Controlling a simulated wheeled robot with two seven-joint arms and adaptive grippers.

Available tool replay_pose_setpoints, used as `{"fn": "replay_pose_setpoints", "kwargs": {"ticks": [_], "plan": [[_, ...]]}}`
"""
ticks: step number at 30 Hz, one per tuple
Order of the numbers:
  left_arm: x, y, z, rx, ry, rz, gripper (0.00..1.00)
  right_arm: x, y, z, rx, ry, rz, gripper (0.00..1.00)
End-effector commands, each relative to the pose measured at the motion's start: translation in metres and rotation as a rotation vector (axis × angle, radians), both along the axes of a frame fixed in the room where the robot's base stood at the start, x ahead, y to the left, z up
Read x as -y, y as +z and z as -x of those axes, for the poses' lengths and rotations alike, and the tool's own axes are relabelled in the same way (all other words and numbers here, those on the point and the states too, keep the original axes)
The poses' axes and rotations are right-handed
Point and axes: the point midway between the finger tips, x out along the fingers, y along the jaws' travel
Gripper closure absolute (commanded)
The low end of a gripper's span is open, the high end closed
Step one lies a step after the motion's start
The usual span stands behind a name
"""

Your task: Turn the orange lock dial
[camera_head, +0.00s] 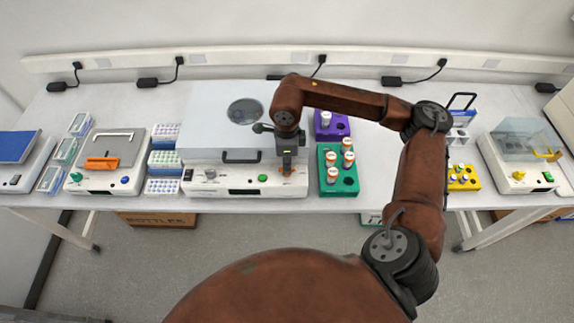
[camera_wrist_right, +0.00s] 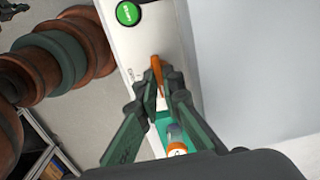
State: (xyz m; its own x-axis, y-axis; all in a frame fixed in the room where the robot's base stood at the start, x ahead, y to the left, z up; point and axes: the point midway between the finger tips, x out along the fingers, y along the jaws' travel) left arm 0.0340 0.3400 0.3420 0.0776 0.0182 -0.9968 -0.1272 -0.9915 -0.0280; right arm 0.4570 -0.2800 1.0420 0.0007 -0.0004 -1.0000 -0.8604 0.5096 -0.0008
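The orange lock dial (camera_head: 287,173) is on the front right of the white centrifuge-like machine (camera_head: 222,188) in the middle of the bench. My right gripper (camera_head: 288,165) points down at it and covers part of it. In the right wrist view, the dial (camera_wrist_right: 157,72) shows as a thin orange handle on the white front panel. The right gripper's fingertips (camera_wrist_right: 161,88) lie close on both sides of the handle and appear shut on it. My left gripper is in neither view.
A green button (camera_wrist_right: 128,13) is on the same panel. A green rack (camera_head: 352,186) with orange-capped bottles stands close to the right, with a purple rack (camera_head: 340,128) behind it. The machine's lid (camera_head: 205,115) has a dark handle. Blue-dotted tube racks (camera_head: 163,160) stand left.

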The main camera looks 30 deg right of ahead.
Motion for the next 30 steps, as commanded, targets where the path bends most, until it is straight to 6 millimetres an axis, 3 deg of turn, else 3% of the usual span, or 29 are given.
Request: {"fn": "replay_pose_setpoints", "kwargs": {"ticks": [13, 30], "plan": [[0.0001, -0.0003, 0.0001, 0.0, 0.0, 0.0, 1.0, -0.0003, -0.0015, -0.0002, 0.0, 0.0, 0.0, 0.63], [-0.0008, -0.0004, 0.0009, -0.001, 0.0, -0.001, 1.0, 0.0016, -0.0004, -0.0028, 0.007, -0.005, 0.003, 0.63]]}}
